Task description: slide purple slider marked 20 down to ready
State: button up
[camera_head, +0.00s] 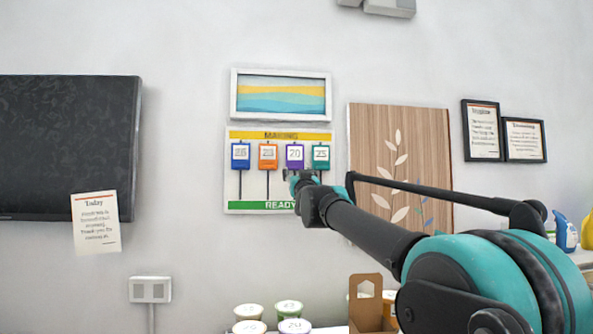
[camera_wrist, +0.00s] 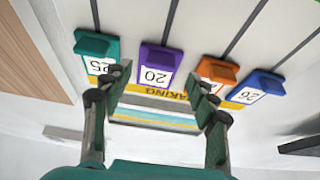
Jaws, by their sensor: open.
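The purple slider marked 20 (camera_head: 294,154) is near the top of its vertical track on the white board, below the yellow MAKING strip (camera_head: 281,135). The green READY strip (camera_head: 265,206) runs along the board's bottom edge, partly hidden by my arm. The purple slider also shows in the wrist view (camera_wrist: 158,62), upside down, ahead of and between my fingers. My gripper (camera_wrist: 160,95) is open and empty. In the head view my gripper (camera_head: 300,178) is in front of the board just below the purple slider. I cannot tell whether it touches anything.
Blue (camera_head: 240,155), orange (camera_head: 268,156) and teal (camera_head: 320,156) sliders flank the purple one at the same height. A framed picture (camera_head: 281,95) hangs above. A wooden panel (camera_head: 375,140) is close on the right, and a dark screen (camera_head: 65,145) is at left.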

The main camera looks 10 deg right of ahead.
aim_at(296, 168)
jog(key=shift+x, duration=2.2)
grip_shut()
